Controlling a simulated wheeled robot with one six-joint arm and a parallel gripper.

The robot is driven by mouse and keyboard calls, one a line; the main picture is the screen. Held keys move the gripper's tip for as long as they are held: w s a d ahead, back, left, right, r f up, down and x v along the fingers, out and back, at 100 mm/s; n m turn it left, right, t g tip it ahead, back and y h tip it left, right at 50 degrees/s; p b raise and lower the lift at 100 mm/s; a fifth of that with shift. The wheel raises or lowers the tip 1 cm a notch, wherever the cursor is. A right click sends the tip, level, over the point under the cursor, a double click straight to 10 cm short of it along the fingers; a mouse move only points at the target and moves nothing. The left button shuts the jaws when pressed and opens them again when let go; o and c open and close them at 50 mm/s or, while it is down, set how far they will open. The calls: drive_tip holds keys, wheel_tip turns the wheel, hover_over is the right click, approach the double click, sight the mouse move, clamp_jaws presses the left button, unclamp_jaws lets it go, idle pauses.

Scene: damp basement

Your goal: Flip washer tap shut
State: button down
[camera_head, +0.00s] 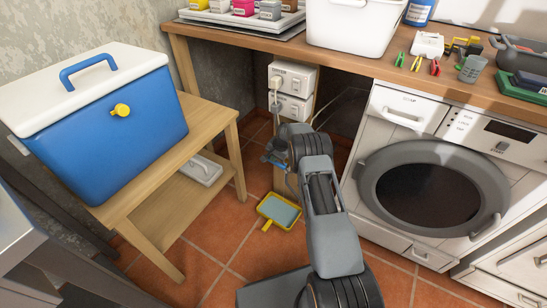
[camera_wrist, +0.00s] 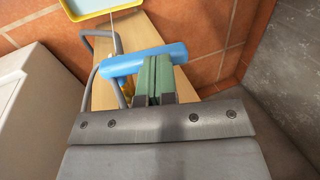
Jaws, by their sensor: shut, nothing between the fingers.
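The tap's blue lever handle (camera_wrist: 143,60) lies across the wrist view, slanting up to the right, in front of a wooden post (camera_wrist: 135,30). Brass-coloured parts (camera_wrist: 128,88) and a grey hose (camera_wrist: 99,75) show beside it. My gripper (camera_wrist: 158,62) is shut and empty, its green fingertips at the blue handle and overlapping its lower edge in the picture. I cannot tell whether they touch it. In the head view a small patch of blue (camera_head: 277,159) shows beside my arm's end, which hides most of the tap.
The washing machine (camera_head: 455,150) stands to the right under the wooden worktop (camera_head: 345,66). White sockets (camera_head: 291,78) sit above my wrist. A yellow-rimmed dustpan (camera_head: 281,211) lies on the tiles. A low wooden table (camera_head: 205,115) with a blue cooler (camera_head: 105,130) stands left.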

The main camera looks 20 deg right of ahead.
drive_tip(key=shift+r, duration=0.1)
drive_tip(key=shift+s+d+r+p, duration=0.35)
drive_tip(key=shift+r+p, duration=0.25)
drive_tip(key=shift+r, duration=0.05)
drive_tip(key=s+d+p, duration=0.2)
drive_tip(key=s+d, duration=0.5)
drive_tip(key=s, duration=0.1)
drive_tip(key=shift+s+d+f+p, duration=0.2)
drive_tip(key=shift+d+p, duration=0.1)
drive_tip(key=shift+d, duration=0.05)
